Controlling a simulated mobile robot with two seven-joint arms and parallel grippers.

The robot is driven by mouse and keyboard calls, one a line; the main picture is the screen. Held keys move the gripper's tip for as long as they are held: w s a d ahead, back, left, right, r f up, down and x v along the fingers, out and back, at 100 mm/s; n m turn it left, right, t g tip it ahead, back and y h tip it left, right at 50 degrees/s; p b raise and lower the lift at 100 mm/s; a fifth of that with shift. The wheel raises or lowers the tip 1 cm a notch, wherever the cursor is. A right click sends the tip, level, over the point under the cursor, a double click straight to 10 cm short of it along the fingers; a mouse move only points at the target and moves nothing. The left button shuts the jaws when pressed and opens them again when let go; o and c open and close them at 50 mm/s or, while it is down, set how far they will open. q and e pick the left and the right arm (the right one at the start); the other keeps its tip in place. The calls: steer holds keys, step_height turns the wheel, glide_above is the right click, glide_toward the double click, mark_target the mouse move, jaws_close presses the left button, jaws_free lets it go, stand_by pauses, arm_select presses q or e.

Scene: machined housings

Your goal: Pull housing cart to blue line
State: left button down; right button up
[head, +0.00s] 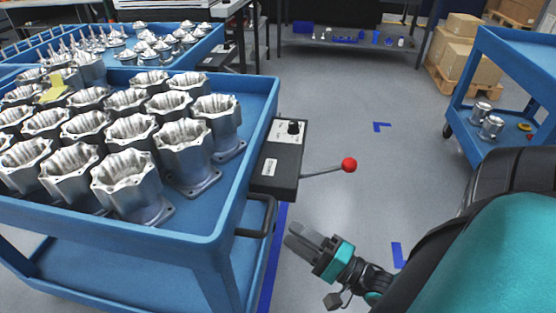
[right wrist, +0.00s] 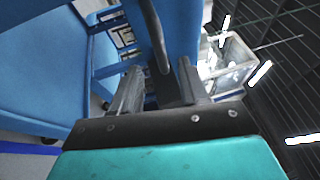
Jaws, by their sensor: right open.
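The blue housing cart (head: 225,250) fills the left of the head view, its top tray full of silver machined housings (head: 130,185). A black pull handle (head: 268,215) sticks out from its right end, below a black control box (head: 280,160) with a red-knobbed lever (head: 349,165). My right gripper (head: 297,236) is open and empty, just right of the handle and apart from it. In the right wrist view the dark handle (right wrist: 155,40) appears ahead, between the open fingers (right wrist: 158,85). A blue floor line (head: 271,270) runs along the cart's right end. My left gripper is out of view.
Another blue cart (head: 205,45) with metal parts stands behind. A blue shelf cart (head: 520,70) with a few parts stands at right, near cardboard boxes (head: 465,60).

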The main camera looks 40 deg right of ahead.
steer(key=v, duration=0.5)
steer(key=shift+s, duration=0.1)
stand_by(0.5)
